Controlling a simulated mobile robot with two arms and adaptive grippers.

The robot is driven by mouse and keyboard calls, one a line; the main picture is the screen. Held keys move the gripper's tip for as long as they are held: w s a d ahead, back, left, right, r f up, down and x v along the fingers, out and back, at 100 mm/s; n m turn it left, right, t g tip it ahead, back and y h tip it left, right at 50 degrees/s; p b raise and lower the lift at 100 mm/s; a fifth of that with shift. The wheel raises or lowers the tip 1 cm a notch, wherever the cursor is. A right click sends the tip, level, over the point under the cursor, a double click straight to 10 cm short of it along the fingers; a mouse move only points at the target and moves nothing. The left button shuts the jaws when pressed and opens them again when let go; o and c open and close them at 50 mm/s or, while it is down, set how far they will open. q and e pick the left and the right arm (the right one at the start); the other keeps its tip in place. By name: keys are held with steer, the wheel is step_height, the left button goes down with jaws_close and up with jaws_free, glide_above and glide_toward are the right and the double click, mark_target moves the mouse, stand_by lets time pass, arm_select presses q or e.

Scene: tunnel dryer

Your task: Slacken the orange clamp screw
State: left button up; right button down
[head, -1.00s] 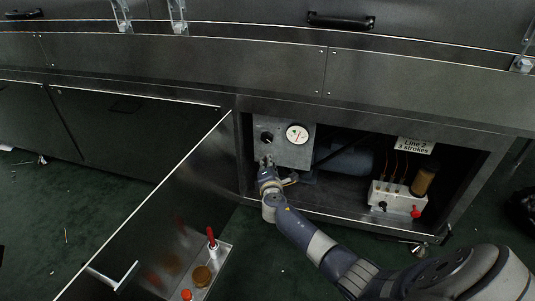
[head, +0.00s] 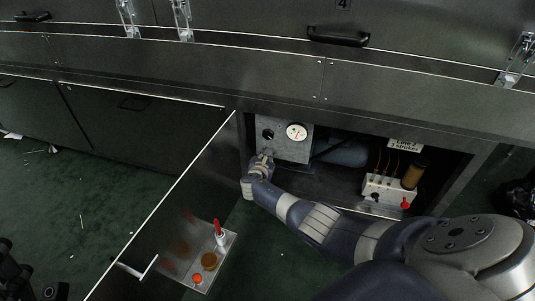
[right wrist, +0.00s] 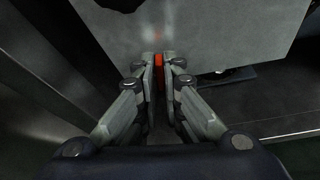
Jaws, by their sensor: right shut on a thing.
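The orange clamp screw (right wrist: 159,74) shows in the right wrist view as a narrow upright orange strip between my fingertips, below the grey metal plate (right wrist: 205,35). My right gripper (right wrist: 160,88) is shut on it, and the fingers hide most of it. In the head view my right gripper (head: 263,160) is at the lower left of the grey gauge panel (head: 292,150), inside the open bay. The screw cannot be made out there. My left gripper cannot be made out in either view.
The round white gauge (head: 296,132) is on the panel. To its right is a white pump box (head: 388,189) with a red knob and a brown reservoir. A dark shape, unclear, is at lower left.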

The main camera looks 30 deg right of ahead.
steer(key=shift+a+n+g+h, duration=0.1)
steer(key=shift+n+g+h, duration=0.25)
steer(key=shift+n, duration=0.45)
steer(key=c, duration=1.7)
jaws_free()
steer(key=shift+v, duration=5.9)
